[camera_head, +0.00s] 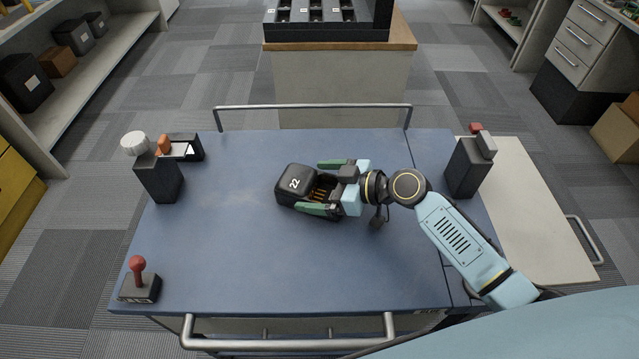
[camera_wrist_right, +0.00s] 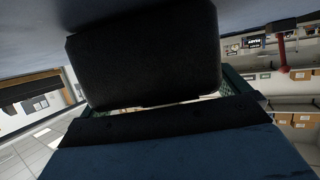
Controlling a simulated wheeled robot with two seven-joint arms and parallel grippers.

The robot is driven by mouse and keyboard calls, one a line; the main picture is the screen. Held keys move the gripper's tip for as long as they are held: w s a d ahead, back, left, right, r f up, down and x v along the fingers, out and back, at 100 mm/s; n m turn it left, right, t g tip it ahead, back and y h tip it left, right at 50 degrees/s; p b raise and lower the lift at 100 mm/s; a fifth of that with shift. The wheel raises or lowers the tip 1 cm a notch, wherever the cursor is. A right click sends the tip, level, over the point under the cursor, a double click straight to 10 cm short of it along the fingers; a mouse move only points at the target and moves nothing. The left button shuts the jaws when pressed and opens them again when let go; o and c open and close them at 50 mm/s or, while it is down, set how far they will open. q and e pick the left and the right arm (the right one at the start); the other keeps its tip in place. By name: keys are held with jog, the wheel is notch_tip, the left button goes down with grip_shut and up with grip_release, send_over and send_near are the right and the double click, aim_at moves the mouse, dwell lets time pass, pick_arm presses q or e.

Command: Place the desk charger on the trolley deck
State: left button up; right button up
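The desk charger (camera_head: 296,184) is a black rounded block marked 22, with an open slot showing gold contacts. It is over or on the blue trolley deck (camera_head: 230,255), near the deck's middle. I cannot tell whether its underside touches the deck. My right gripper (camera_head: 314,187) has its green fingers on either side of the charger and appears shut on it. In the right wrist view the charger (camera_wrist_right: 145,55) fills the space between the fingers and hides much of them. My left gripper is not in view.
Dark blocks stand at the deck's left (camera_head: 158,180) and right (camera_head: 466,168) edges. A red-knobbed device (camera_head: 139,284) is at the front left. Metal rails run along the back (camera_head: 310,106) and front (camera_head: 290,343). Much of the deck is clear. A wood-topped counter (camera_head: 400,35) stands behind.

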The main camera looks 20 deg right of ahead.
jog(key=shift+r, duration=0.1)
jog(key=v, duration=1.2)
